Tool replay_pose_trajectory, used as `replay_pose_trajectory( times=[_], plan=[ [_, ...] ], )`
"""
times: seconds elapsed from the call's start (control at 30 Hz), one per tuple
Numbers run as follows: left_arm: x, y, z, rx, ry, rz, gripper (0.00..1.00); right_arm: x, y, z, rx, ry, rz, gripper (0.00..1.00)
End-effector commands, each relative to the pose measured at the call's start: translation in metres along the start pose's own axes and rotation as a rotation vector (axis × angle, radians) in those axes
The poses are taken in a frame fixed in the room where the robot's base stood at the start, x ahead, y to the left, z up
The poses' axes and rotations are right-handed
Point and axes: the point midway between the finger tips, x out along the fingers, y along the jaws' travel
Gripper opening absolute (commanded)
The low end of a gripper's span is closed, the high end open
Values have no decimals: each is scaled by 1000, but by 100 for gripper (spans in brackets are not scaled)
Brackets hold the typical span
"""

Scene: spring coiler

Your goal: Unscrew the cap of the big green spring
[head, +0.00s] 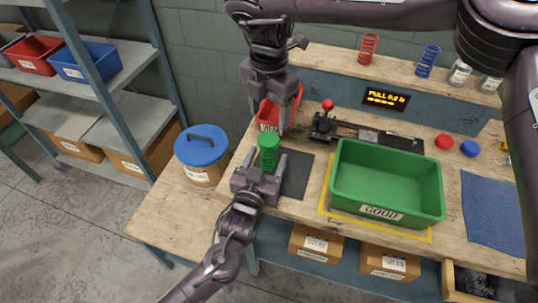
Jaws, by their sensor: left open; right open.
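The big green spring (268,160) stands upright near the bench's left front, with its green cap (267,140) on top. My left gripper (267,160) reaches in from the front, low down. Its open fingers are on either side of the spring's coils, and I cannot tell whether they touch it. The spring's base is hidden by this gripper. My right gripper (268,112) points downward above and slightly behind the cap. It is open and empty, apart from the cap.
A red bin (294,108) stands behind my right gripper. A device with a red-knobbed lever (325,125) sits to its right. A green GOOD tray (388,212) fills the bench's middle. A blue-lidded bucket (201,150) is at left. A dark mat (297,178) lies beside the spring.

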Motion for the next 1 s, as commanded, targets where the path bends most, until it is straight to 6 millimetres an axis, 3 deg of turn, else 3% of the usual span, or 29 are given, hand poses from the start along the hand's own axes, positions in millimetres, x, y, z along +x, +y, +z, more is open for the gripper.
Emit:
replay_pose_trajectory(
  times=[0.33,0.8,1.0],
  plan=[
    [5,0,0,0,-1,1,62,0,0,0,-1,0,0,64],
    [4,0,0,0,0,0,1,0,0,0,-1,0,0,64],
    [4,0,0,0,0,0,0,0,0,0,34,0,0,64]
  ],
)
